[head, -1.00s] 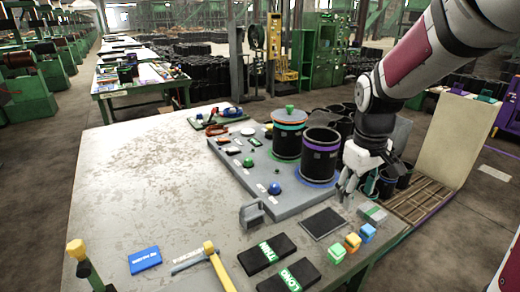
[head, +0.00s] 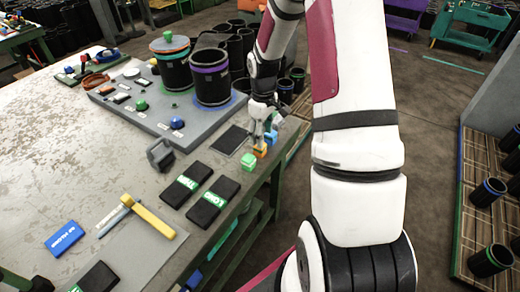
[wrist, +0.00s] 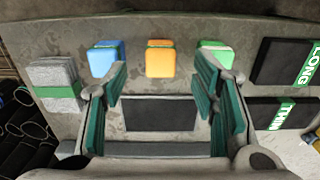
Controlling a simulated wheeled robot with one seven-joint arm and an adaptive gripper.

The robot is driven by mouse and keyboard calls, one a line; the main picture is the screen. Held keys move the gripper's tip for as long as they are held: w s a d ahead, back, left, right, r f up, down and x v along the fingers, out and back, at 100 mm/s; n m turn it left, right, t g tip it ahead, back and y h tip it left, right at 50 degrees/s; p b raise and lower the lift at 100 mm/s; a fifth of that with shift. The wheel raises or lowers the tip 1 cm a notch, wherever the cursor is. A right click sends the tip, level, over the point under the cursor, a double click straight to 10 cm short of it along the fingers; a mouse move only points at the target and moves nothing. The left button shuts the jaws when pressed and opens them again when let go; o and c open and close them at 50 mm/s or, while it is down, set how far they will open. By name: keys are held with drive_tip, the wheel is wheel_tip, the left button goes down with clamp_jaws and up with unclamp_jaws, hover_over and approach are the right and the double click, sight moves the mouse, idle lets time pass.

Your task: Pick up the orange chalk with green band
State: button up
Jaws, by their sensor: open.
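The orange chalk with a green band (wrist: 160,59) is a small block standing on the table near its edge, in the middle of a row of three. In the head view my gripper (head: 264,136) hangs close to the chalks.
A dark flat pad (wrist: 158,113) lies below the gripper. A grey block with a green band (wrist: 57,85) is at left. Black boxes marked LONG (wrist: 284,62) and THIN (wrist: 276,115) lie at right.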

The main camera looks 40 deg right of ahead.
sight(260, 150)
drive_tip(key=shift+w+a+f, duration=0.1)
drive_tip(key=shift+w+f, duration=0.05)
drive_tip(key=shift+f, duration=0.9)
drive_tip(key=shift+w+a+f, duration=0.1)
drive_tip(key=shift+w+f, duration=0.05)
drive_tip(key=shift+f, duration=0.95)
drive_tip(key=shift+w+f, duration=0.15)
drive_tip(key=shift+f, duration=0.9)
clamp_jaws()
